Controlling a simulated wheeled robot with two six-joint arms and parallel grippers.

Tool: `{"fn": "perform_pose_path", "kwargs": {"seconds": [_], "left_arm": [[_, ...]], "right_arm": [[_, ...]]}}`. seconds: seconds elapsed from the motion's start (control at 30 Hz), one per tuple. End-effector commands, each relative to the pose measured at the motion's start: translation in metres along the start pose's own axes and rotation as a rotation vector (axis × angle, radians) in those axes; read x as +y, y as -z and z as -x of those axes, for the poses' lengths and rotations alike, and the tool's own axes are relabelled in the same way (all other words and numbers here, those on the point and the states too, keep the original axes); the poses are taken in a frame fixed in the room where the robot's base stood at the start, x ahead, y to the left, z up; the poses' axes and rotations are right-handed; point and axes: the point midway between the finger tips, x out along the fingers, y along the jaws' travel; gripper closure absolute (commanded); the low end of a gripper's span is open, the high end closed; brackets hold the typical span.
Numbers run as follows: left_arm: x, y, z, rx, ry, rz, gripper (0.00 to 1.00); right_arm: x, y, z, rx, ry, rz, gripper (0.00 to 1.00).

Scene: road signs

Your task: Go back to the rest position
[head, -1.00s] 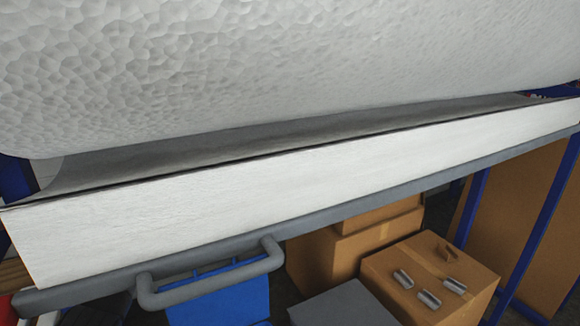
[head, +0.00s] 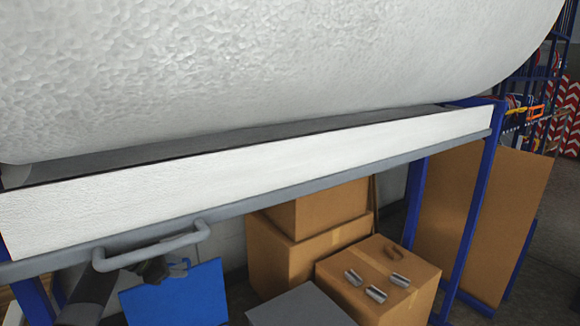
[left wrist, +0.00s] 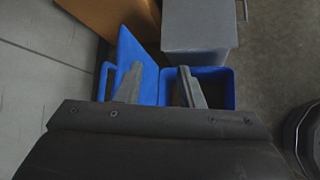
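My left gripper (head: 176,268) shows small and dark in the head view, below the grey handle and in front of the blue lid. In the left wrist view its two grey fingers (left wrist: 160,72) stand apart with nothing held between them. Below them are a blue lid (left wrist: 137,55) and an open blue bin (left wrist: 222,88). Whether the fingers touch the bin I cannot tell. My right gripper is in neither view.
A large white roll (head: 270,60) lies over a white-sided tray on a blue-framed rack with a grey handle (head: 150,250). Below are the blue lid (head: 175,295), a grey box (head: 300,308) and cardboard boxes (head: 335,285), one bearing small metal pieces. Open floor shows right.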

Motion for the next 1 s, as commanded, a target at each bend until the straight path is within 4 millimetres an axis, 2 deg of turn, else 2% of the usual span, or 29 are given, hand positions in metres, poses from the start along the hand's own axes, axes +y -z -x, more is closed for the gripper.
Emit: {"fn": "perform_pose_path", "kwargs": {"seconds": [0.03,0.17,0.37,0.57,0.63,0.77,0.9,0.97,1.0], "left_arm": [[0.0,0.0,0.0,0.0,0.0,0.0,0.66],[-0.012,0.022,-0.012,0.033,0.001,-0.033,0.66],[-0.035,0.062,-0.03,0.092,0.002,-0.106,0.66],[-0.071,0.116,-0.052,0.174,0.017,-0.215,0.66],[-0.09,0.141,-0.06,0.211,0.029,-0.267,0.66],[-0.14,0.2,-0.075,0.297,0.073,-0.4,0.66],[-0.216,0.276,-0.086,0.398,0.161,-0.605,0.66],[-0.252,0.306,-0.086,0.435,0.208,-0.7,0.66],[-0.276,0.325,-0.086,0.455,0.243,-0.764,0.66]], "right_arm": [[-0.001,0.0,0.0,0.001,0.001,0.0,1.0],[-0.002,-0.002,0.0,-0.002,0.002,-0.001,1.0],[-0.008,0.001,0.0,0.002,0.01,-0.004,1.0],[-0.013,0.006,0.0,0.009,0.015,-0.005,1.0],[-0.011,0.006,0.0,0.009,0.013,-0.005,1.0],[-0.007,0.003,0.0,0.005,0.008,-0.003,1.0],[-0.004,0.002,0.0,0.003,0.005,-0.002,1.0],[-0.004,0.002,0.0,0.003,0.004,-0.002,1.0],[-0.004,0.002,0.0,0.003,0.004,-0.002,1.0]]}}
